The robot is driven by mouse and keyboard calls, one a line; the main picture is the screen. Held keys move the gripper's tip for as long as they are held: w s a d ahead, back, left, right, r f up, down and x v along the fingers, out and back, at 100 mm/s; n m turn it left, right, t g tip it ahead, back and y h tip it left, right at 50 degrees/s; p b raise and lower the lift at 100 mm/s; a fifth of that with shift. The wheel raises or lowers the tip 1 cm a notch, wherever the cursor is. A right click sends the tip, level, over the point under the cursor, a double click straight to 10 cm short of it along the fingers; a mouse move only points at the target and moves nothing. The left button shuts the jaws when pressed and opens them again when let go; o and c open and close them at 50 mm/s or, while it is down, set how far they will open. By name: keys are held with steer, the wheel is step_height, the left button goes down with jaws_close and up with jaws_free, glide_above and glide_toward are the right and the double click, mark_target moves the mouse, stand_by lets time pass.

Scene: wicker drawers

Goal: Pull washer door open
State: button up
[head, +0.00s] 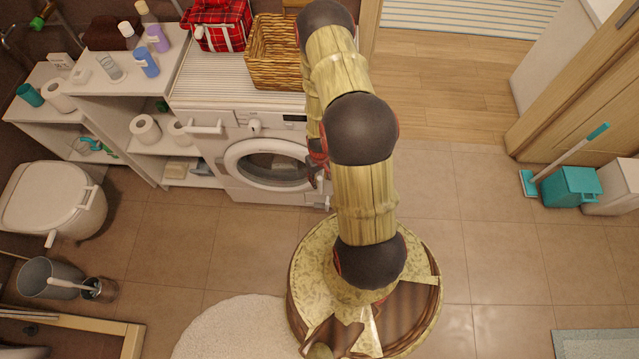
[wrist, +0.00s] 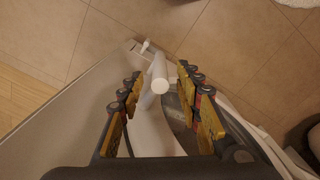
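The washer (head: 262,125) stands against the back wall with its round glass door (head: 240,172) facing me. In the head view the door looks flush with the front or nearly so; a small gap cannot be ruled out. My gripper (head: 318,172) is at the door's right edge, mostly hidden behind my arm. In the wrist view my gripper (wrist: 160,78) is open, with its fingers apart on both sides of a white bar, seemingly the door handle (wrist: 158,88). Contact with the bar cannot be made out. The dark door glass (wrist: 178,122) lies close beside the right finger.
A wicker basket (head: 272,62) and a red plaid bag (head: 218,24) stand on the washer top. White shelves (head: 120,95) adjoin its left side. A toilet (head: 50,200) is at the left. A round white rug (head: 230,330) lies near my base.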

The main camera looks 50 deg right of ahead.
mark_target(320, 184)
step_height(320, 184, down, 5)
steer(key=shift+f+b, duration=0.1)
steer(key=shift+b, duration=0.6)
steer(key=c, duration=0.3)
jaws_close()
